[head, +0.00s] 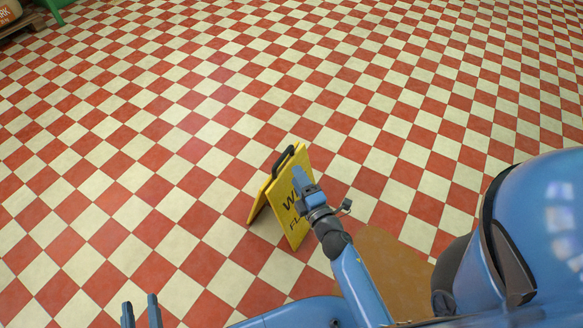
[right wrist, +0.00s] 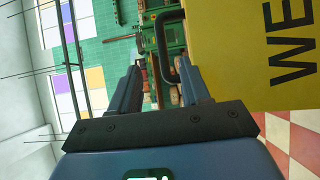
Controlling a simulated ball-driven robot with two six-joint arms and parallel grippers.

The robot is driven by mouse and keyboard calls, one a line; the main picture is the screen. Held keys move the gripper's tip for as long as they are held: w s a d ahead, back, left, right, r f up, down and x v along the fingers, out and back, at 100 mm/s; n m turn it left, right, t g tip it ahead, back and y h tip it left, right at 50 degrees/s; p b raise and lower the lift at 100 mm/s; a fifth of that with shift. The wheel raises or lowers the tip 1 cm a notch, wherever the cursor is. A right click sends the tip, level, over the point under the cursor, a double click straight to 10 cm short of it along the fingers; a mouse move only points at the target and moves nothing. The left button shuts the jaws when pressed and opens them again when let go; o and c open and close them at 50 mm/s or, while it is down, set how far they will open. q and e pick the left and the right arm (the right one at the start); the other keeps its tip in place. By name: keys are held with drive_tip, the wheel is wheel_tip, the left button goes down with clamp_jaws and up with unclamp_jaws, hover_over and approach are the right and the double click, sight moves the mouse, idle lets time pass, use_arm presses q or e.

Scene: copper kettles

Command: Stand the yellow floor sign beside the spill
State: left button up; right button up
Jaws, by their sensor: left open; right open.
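The yellow floor sign (head: 268,190) stands upright on the floor as an open A-frame, with black lettering and a dark handle (head: 283,160) on top. My right gripper (head: 300,178) is open in front of the sign's lettered face and covers part of it. In the right wrist view the sign (right wrist: 230,50) fills the upper right, and its handle (right wrist: 158,40) shows near the right-hand fingertip; contact cannot be told. A flat brown patch (head: 395,255), which looks like the spill, lies right of the sign, partly hidden by my arm. My left gripper (head: 140,308) is open and empty at the bottom left.
The red and cream checkered floor (head: 150,190) is clear to the left and behind the sign. Part of a wooden pallet (head: 22,25) with a load and a green object (head: 52,5) are at the far top left.

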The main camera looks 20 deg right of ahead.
drive_tip(key=s+r+m, duration=0.3)
drive_tip(key=s+m, duration=0.6)
drive_tip(key=s, duration=0.2)
drive_tip(key=s+r+m+h, duration=0.1)
drive_tip(key=s+r+m, duration=0.2)
drive_tip(key=s+m, duration=0.6)
drive_tip(key=shift+s+d+r+m, duration=0.4)
drive_tip(key=shift+s+d, duration=0.05)
drive_tip(key=shift+s, duration=0.65)
